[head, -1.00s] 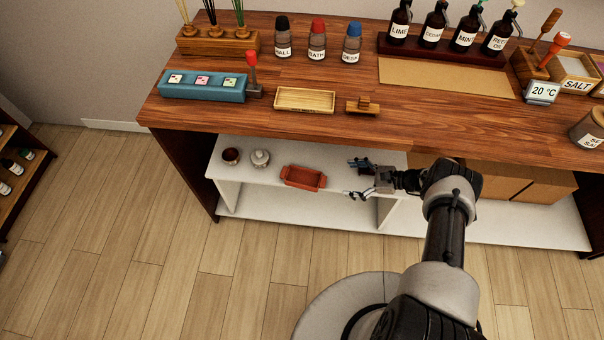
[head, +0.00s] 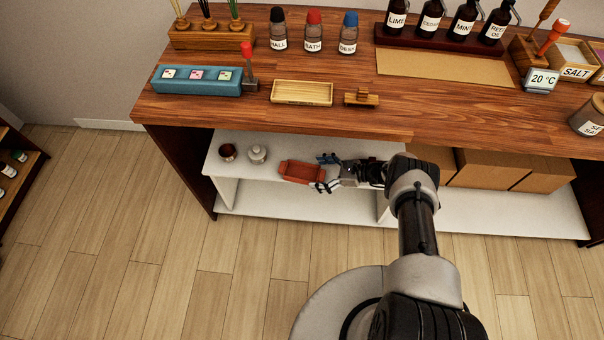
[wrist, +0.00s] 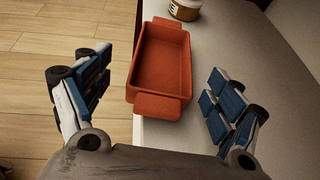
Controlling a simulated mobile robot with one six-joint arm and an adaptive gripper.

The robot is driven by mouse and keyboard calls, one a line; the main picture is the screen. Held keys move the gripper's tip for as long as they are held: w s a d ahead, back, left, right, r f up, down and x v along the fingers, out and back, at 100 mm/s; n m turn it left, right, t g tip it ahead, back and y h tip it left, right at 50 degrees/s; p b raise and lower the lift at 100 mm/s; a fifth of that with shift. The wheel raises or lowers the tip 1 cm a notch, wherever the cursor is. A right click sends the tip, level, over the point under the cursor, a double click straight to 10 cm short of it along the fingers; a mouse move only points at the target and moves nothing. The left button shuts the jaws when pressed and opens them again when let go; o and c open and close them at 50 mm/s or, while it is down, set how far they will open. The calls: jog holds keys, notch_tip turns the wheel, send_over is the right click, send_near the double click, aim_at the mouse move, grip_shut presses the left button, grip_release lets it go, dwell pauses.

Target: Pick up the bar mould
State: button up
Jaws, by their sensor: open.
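The bar mould is an orange-red open rectangular tray with a tab at each end. In the head view the bar mould (head: 301,171) lies on the white shelf under the wooden counter. In the wrist view the bar mould (wrist: 163,62) is upright and empty, its near tab between and just beyond my fingers. My gripper (head: 326,172) is at the mould's right end, coming from the right. In the wrist view my gripper (wrist: 155,100) has its blue-padded fingers wide apart, one on each side of the near tab. I see no contact.
The white shelf (head: 280,197) also holds a dark cup (head: 228,151) and a small pale jar (head: 257,154) left of the mould. The wooden counter (head: 300,122) overhangs above. Cardboard boxes (head: 490,168) stand to the right. In the wrist view, open floor lies left of the shelf.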

aim_at(306, 175)
jog(key=x, duration=0.3)
jog(key=b+x, duration=0.1)
jog(key=x, duration=0.1)
jog(key=shift+w+a+r, duration=0.2)
jog(key=shift+r, duration=0.15)
jog(key=shift+c, duration=0.2)
jog(key=c, duration=1.2)
jog(key=shift+r, duration=0.1)
